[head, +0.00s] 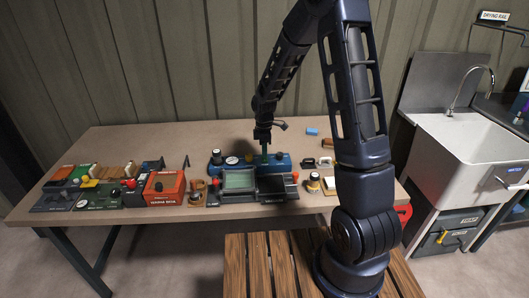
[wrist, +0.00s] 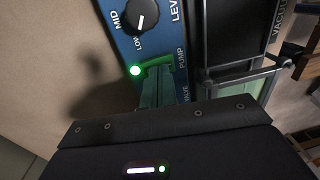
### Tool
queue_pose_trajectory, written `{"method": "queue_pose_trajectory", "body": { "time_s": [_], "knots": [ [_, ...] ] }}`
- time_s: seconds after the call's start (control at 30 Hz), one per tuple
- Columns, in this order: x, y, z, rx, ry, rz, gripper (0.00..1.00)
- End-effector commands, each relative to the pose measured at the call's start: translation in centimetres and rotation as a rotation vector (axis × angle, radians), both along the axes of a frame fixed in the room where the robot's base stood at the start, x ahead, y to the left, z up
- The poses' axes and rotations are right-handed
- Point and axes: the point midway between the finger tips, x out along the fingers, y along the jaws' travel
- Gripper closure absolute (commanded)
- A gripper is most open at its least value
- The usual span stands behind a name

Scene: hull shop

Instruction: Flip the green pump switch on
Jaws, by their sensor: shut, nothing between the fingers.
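The blue control panel (head: 281,165) sits toward the back of the bench, and it fills the upper middle of the wrist view (wrist: 170,22). The PUMP lettering (wrist: 181,58) is beside a green switch part (wrist: 157,62), mostly hidden by my fingers. A round green lamp (wrist: 135,71) glows just left of it. My gripper (head: 265,152) points down at the panel. In the wrist view its teal fingers (wrist: 158,88) are shut and empty, right at the switch. I cannot tell whether they touch it, or which way the switch leans.
A black knob (wrist: 141,16) marked LOW and MID is on the same panel. A grey-framed tray (head: 238,181) stands in front of the panel. A red box (head: 164,188) and small switch boards are at the left. A sink (head: 468,150) stands at the right.

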Motion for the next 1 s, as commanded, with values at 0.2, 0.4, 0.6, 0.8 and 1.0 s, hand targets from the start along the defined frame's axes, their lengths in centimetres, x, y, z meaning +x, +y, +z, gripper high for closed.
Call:
{"method": "queue_pose_trajectory", "body": {
  "time_s": [0.2,0.4,0.6,0.8,1.0],
  "knots": [
    [-0.3,0.0,2.7,0.001,-0.004,0.001,1.0],
    [-0.8,0.0,6.4,0.001,-0.004,-0.001,1.0],
    [-1.4,0.0,10.1,0.001,-0.003,-0.001,1.0],
    [-1.7,0.0,12.7,0.0,-0.002,-0.001,1.0],
    [-1.9,0.0,13.6,0.0,-0.001,0.0,1.0]
  ]
}}
